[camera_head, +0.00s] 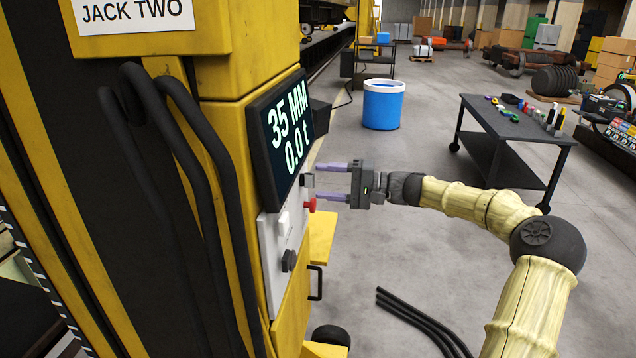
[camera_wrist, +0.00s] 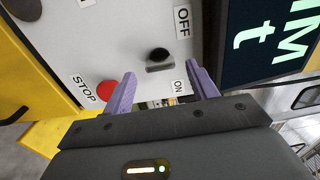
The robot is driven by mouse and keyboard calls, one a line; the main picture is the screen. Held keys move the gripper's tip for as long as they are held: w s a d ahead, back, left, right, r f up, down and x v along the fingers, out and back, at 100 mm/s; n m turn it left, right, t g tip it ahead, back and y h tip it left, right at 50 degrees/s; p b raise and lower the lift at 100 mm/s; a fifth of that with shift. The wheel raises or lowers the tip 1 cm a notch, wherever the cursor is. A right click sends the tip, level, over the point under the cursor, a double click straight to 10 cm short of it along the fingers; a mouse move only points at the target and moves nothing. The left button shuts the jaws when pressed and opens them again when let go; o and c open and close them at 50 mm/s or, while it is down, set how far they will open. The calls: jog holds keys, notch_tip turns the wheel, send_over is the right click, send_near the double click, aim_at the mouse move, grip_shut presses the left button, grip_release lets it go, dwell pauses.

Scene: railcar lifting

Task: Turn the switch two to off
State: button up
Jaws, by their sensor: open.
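The yellow jack cabinet (camera_head: 215,60) bears a sign reading JACK TWO (camera_head: 135,12). Its pale control panel (camera_head: 268,262) carries a black rotary switch (camera_wrist: 159,57), also seen in the head view (camera_head: 307,181). In the wrist view the OFF label (camera_wrist: 183,22) is above the switch and the ON label (camera_wrist: 179,88) below it. I cannot tell surely which label the knob points to. My gripper (camera_head: 318,182) is open, with its purple fingers facing the panel. In the wrist view its fingertips (camera_wrist: 163,74) lie either side of the knob's lower edge, apparently not touching it.
A red STOP button (camera_wrist: 107,93) sits close by the left finger in the wrist view. A display (camera_head: 285,130) reading 35 MM and 0.0 t is above the switch. A lower black knob (camera_head: 289,260), a blue bin (camera_head: 383,105) and a dark cart (camera_head: 515,125) also show.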

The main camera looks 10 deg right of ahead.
jog(key=b+v, duration=0.1)
jog(key=v, duration=1.4)
jog(key=shift+a, duration=0.1)
jog(key=s+a+f+g+h+p, duration=0.1)
jog(key=s+a+f+g+h, duration=0.1)
jog(key=a+f+h, duration=0.3)
jog(key=s+a+f+n+g+h+p, duration=0.1)
jog(key=s+a+f+g, duration=0.1)
jog(key=a+f, duration=0.35)
jog(key=s+a+f+g+h+p, duration=0.1)
jog(key=s+a+f+g+h, duration=0.15)
jog(key=a, duration=0.55)
jog(key=s+d+n+t+h+p, duration=0.2)
jog(key=s+h, duration=0.6)
jog(key=s, duration=1)
jog(key=shift+s+r+n+p, duration=0.25)
jog(key=shift+n+p, duration=0.45)
jog(key=shift+p, duration=0.55)
